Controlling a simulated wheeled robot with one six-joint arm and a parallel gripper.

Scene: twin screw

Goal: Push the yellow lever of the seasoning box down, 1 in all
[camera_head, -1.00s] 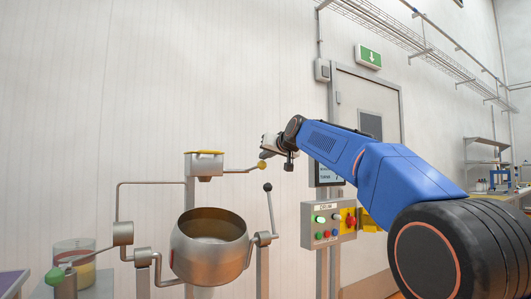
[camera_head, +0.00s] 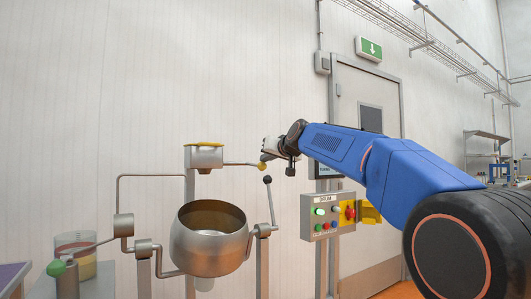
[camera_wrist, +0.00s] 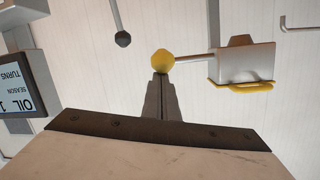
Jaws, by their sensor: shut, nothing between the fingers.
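The seasoning box (camera_head: 205,158) is a small metal box with a yellow rim, on a post above the drum. Its lever is a thin rod running right to a yellow knob (camera_head: 261,166); the rod is about level. My gripper (camera_head: 266,154) is at the knob, just above it in the head view. In the wrist view the shut, empty fingers (camera_wrist: 160,82) end at the edge of the yellow knob (camera_wrist: 162,61), seeming to touch it. The box (camera_wrist: 245,62) lies to the right there.
A metal drum (camera_head: 208,248) hangs below, with a black-knobbed handle (camera_head: 268,181) under my gripper. A button panel (camera_head: 328,213) and a screen (camera_wrist: 12,88) stand to the right of the drum. A jar (camera_head: 77,246) stands at lower left. The wall behind is bare.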

